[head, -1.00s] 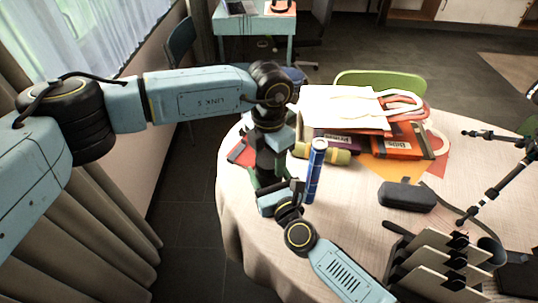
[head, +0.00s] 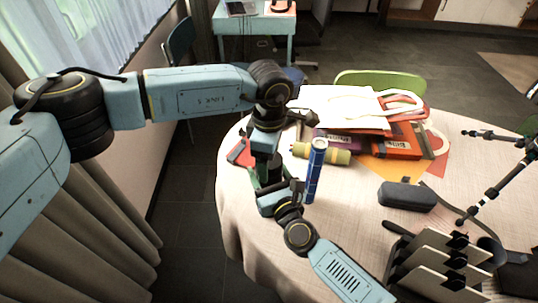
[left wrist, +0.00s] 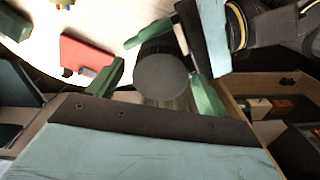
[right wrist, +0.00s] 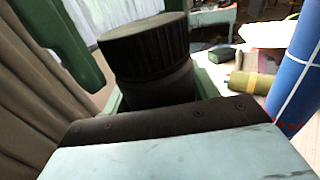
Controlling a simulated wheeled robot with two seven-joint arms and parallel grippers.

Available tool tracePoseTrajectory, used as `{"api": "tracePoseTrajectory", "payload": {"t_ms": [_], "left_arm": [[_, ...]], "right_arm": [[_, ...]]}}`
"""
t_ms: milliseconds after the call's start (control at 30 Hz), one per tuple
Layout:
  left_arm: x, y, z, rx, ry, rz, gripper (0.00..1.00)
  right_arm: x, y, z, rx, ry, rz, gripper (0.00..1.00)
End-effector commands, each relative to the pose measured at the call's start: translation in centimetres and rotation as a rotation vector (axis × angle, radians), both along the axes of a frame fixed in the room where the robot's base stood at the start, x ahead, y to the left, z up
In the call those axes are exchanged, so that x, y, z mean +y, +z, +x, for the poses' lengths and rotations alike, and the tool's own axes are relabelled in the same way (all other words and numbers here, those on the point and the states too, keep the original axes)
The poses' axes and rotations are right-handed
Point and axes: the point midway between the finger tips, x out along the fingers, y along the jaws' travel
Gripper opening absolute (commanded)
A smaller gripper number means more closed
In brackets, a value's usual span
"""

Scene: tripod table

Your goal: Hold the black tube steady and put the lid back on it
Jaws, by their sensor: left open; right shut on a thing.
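The black tube (right wrist: 160,88) stands upright in the right wrist view, with its ribbed black lid (right wrist: 145,45) on its top; I cannot tell how tightly the lid sits. My right gripper (head: 272,198) is shut on the tube from the side, below the lid. My left gripper (head: 264,162) is above the tube, pointing down. The left wrist view shows its green fingers apart on either side of the round lid top (left wrist: 161,77). One green finger also shows beside the lid in the right wrist view. In the head view the grippers mostly hide the tube.
A tall blue cylinder (head: 315,172) stands close to the right of the grippers. An olive roll (head: 335,155), a red object (head: 241,152), stacked books (head: 398,140) and a dark case (head: 407,196) lie on the round table (head: 350,235). A card rack (head: 430,270) stands at front right.

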Motion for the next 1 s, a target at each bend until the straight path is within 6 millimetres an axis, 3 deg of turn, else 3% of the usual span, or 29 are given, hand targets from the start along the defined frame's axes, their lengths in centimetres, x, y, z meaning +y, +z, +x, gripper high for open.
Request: {"api": "tracePoseTrajectory", "payload": {"t_ms": [233,533,1000], "left_arm": [[0.0,0.7,0.0,-0.001,0.001,-0.001,0.78],[0.0,4.3,0.0,0.0,0.001,0.0,0.78],[0.0,4.7,-0.1,0.002,0.079,-0.001,0.75]], "right_arm": [[0.0,0.0,0.0,0.001,0.0,0.0,0.0],[0.0,0.0,0.0,0.001,0.0,0.0,0.0],[0.0,0.0,0.0,0.001,0.0,0.0,0.0]]}}
